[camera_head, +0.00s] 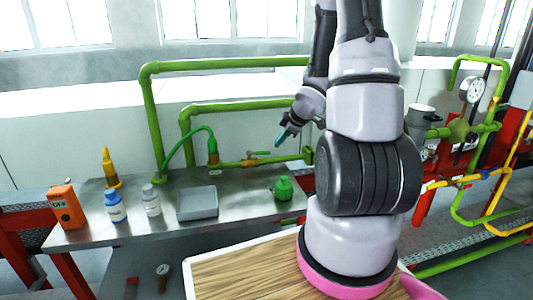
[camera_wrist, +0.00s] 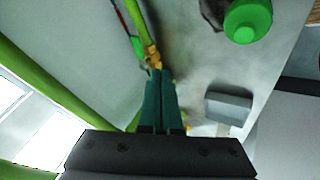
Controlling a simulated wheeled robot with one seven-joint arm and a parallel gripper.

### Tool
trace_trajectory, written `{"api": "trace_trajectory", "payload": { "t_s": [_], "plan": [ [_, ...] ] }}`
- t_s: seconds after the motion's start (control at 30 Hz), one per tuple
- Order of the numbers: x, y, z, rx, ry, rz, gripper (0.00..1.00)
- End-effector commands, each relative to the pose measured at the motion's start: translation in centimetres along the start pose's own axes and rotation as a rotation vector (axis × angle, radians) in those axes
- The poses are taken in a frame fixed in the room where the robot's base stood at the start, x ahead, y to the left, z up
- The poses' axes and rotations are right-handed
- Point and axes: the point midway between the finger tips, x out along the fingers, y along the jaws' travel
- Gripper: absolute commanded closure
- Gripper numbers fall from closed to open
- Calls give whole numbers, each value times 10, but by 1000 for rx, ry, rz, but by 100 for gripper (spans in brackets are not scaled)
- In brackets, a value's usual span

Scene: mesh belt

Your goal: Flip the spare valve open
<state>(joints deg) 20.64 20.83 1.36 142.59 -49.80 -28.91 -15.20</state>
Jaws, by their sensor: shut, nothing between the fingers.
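A brass valve (camera_head: 250,162) with a small green lever (camera_head: 259,153) sits on a pipe run at the back of the metal bench. I cannot tell for sure that it is the spare valve. My gripper (camera_head: 281,139) is above and to the right of it, its teal fingers together and empty. In the wrist view, the shut fingers (camera_wrist: 160,72) point toward a brass fitting (camera_wrist: 152,55) on an olive pipe. A green piece (camera_wrist: 138,46), perhaps the lever, shows beside it. The fingertips overlap the fitting's near end, so contact cannot be told.
A green bottle (camera_head: 283,188) and a grey tray (camera_head: 197,216) stand on the bench (camera_head: 240,205). Green pipes (camera_head: 230,64) rise behind.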

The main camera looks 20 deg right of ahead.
Motion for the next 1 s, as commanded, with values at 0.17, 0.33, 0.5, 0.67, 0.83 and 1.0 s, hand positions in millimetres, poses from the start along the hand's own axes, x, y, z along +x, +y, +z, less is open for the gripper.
{"api": "trace_trajectory", "payload": {
  "t_s": [0.17,0.33,0.5,0.67,0.83,1.0],
  "plan": [
    [12,-6,0,-21,22,-18,100],
    [37,-7,-1,-21,20,-20,100],
    [72,-8,-1,-21,19,-19,100],
    [104,-8,-2,-21,19,-18,100],
    [117,15,-2,-19,19,-12,100],
    [123,27,-2,-18,19,-13,100]
  ]
}}
